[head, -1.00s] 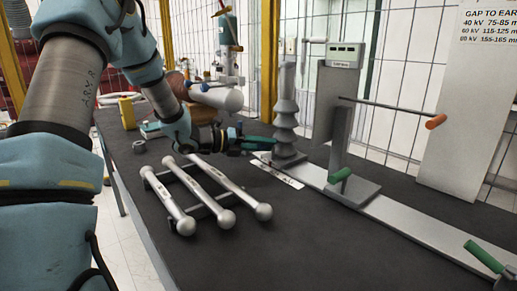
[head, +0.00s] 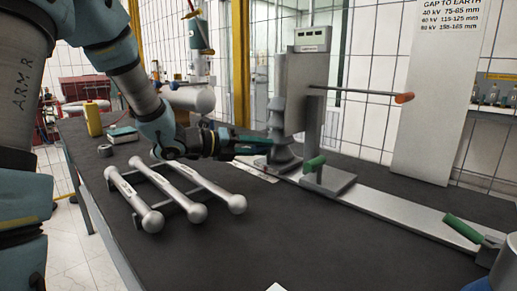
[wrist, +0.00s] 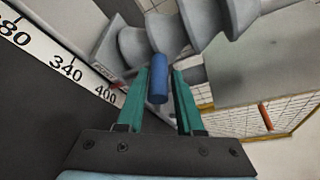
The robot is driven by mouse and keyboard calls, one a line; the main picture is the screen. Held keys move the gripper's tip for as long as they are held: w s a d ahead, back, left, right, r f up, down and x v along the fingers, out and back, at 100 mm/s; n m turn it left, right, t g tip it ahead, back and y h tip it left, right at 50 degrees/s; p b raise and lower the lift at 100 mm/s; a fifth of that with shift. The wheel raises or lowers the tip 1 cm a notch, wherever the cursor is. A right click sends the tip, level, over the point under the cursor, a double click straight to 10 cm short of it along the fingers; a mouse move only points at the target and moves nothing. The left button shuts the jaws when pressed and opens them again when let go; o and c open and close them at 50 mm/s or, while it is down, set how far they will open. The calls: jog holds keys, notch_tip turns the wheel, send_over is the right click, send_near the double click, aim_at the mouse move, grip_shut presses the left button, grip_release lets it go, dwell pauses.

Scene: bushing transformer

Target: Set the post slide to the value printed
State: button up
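A grey upright post (head: 313,138) stands on a square base plate with a green handle (head: 314,163), on a long pale rail (head: 405,212). A grey ribbed bushing (head: 279,122) stands left of it. My gripper (head: 262,143) reaches the bushing's lower part from the left. In the wrist view my gripper (wrist: 163,78) is open, with a blue handle (wrist: 157,78) between its teal fingers; contact is unclear. A card (head: 436,80) headed "Gap to earth" lists 40, 60 and 80 kV with mm ranges.
A rack of grey rods (head: 168,190) lies on the dark table (head: 250,240) at left. A second green handle (head: 463,227) is at the rail's right end. A thin rod with an orange tip (head: 404,98) sticks out rightward from the grey panel (head: 309,85).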

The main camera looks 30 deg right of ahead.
jog(key=shift+o, duration=1.1)
jog(key=shift+f, duration=0.1)
jog(key=shift+a, duration=0.1)
jog(key=b+v, duration=0.1)
jog(key=v, duration=0.9)
jog(key=shift+a, duration=0.25)
